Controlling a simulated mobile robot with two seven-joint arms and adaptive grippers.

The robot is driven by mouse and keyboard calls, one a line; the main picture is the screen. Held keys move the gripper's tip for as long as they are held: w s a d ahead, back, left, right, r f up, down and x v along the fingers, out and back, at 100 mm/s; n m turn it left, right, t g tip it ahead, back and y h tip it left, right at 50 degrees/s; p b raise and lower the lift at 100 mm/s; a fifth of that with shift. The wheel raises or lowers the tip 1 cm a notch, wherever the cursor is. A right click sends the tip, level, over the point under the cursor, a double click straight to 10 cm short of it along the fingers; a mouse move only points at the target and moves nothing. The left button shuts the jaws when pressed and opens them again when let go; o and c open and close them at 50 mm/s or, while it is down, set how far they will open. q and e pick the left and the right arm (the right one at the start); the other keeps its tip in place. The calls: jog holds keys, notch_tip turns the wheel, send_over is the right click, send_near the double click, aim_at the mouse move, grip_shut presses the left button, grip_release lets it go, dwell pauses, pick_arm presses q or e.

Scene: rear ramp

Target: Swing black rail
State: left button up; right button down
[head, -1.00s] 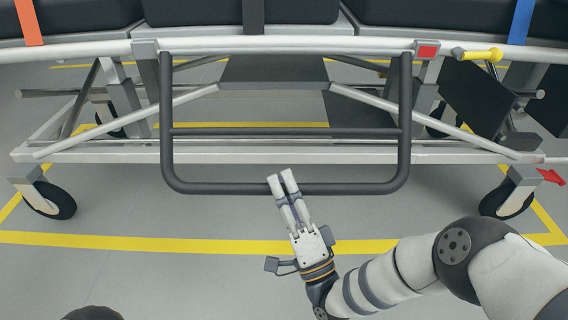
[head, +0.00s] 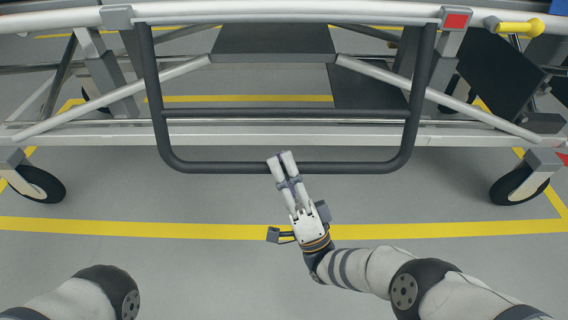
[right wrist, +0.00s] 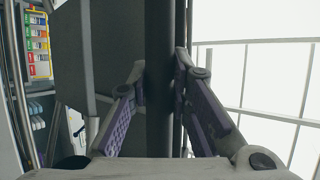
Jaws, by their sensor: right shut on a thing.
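The black rail (head: 220,168) is a U-shaped tube frame with a crossbar, hanging from the near side of the stretcher (head: 290,14). In the right wrist view the dark bar (right wrist: 160,90) runs upright between the two purple-padded fingers (right wrist: 155,85). A red block (head: 456,21) sits by the rail's upper right mount. My left gripper is out of view; only part of my left arm shows at the lower left.
A yellow-ended lever (head: 518,28) is at the upper right. Caster wheels stand at left (head: 38,184) and right (head: 518,186). Yellow lines (head: 150,229) mark the grey floor, which is clear in front of the stretcher.

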jog(key=shift+f, duration=0.1)
jog(key=c, duration=1.4)
grip_release()
jog(key=shift+c, duration=0.2)
jog(key=s+d+f, duration=0.2)
jog(key=s+d, duration=0.6)
jog(key=s, duration=0.3)
jog(key=shift+s, duration=0.35)
